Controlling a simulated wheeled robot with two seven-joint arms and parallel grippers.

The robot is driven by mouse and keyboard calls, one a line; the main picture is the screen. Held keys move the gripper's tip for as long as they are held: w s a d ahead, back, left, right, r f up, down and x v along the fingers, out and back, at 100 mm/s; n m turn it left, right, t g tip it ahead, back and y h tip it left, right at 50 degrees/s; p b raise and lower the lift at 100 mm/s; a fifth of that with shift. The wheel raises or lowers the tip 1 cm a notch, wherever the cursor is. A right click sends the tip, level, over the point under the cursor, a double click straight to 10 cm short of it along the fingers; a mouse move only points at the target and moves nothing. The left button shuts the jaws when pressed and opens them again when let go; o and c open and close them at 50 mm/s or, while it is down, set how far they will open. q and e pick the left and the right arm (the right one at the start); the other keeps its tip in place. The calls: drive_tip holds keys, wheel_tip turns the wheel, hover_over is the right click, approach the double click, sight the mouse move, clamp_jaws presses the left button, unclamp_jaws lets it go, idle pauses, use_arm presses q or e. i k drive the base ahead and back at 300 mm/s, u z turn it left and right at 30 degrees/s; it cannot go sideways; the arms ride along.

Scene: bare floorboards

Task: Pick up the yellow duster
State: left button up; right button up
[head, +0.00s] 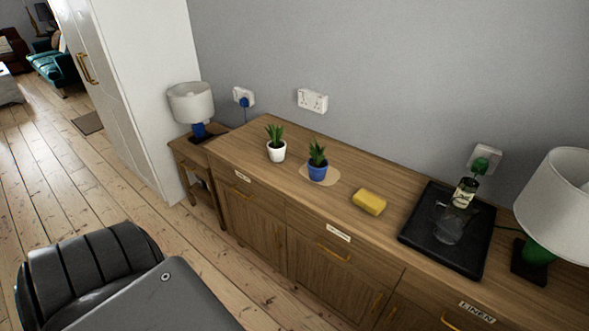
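The yellow duster (369,201) is a small block-shaped yellow thing. It lies on top of the wooden sideboard (345,222), near the front edge and about the middle of its length. Nothing covers it. It lies between the blue plant pot on its left and the black tray on its right, apart from both. Neither of my grippers shows in the head view.
A blue potted plant (317,172) stands on a round mat, with a white potted plant (276,151) to its left. The black tray (418,240) holds a bottle and a glass. Lamps stand at right (565,195) and left (191,103). Floorboards are bare at left.

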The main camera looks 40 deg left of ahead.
sight(371, 204)
drive_tip(key=u, duration=1.75)
drive_tip(key=i, duration=0.55)
drive_tip(key=z, duration=0.1)
